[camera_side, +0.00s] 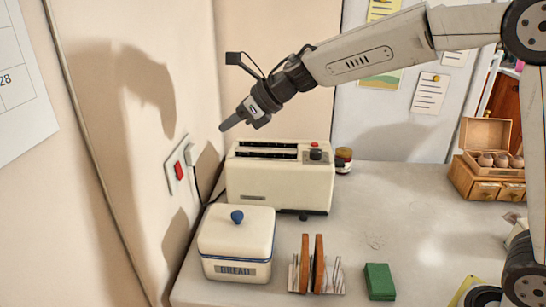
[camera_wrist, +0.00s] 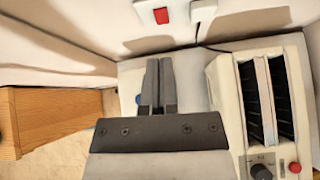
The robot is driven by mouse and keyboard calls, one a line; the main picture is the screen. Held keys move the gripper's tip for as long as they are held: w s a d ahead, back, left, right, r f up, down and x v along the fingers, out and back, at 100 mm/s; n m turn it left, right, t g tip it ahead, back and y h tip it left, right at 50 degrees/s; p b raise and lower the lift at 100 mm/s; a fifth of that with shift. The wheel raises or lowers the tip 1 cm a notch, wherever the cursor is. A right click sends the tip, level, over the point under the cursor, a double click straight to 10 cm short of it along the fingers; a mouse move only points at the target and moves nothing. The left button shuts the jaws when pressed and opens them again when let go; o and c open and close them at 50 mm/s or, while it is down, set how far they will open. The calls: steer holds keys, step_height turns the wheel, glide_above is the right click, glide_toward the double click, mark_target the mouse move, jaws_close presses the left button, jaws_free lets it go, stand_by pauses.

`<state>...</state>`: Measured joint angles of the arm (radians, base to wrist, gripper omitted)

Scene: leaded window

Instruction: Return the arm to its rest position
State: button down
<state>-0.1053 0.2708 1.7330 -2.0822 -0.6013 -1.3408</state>
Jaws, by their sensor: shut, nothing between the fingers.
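My gripper (camera_side: 226,124) is shut and empty. In the side view it is in the air above and left of the cream toaster (camera_side: 280,186), pointing down and left toward the wall outlet with the red switch (camera_side: 179,171). In the wrist view my gripper (camera_wrist: 159,62) shows two dark fingers together, with the toaster (camera_wrist: 228,100) to the right. The red switch (camera_wrist: 161,16) is above the fingertips in that view. My arm reaches in from the right, with the forearm sloping down to the gripper.
A cream bread bin (camera_side: 236,245) with a blue knob stands in front of the toaster. A toast rack (camera_side: 316,268), a green block (camera_side: 379,281) and a small jar (camera_side: 343,160) are on the counter (camera_side: 420,220). A wooden egg box (camera_side: 490,160) stands at the right. The counter's middle right is clear.

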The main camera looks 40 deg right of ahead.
steer(key=s+d+f+m+t+h, duration=0.1)
steer(key=s+d+f+m+h, duration=0.4)
steer(key=m, duration=0.9)
steer(key=s+d+f+m+t+h, duration=0.1)
steer(key=s+d+f+m+h, duration=0.15)
steer(key=d+f+m, duration=0.8)
steer(key=s+f+m+g, duration=0.2)
steer(key=s+m+g, duration=0.1)
steer(key=s+m, duration=0.6)
steer(key=s+a+f+m+g, duration=0.1)
steer(key=s+m+g, duration=0.3)
steer(key=s+m, duration=0.5)
steer(key=shift+f+m, duration=0.75)
steer(key=shift+f, duration=0.05)
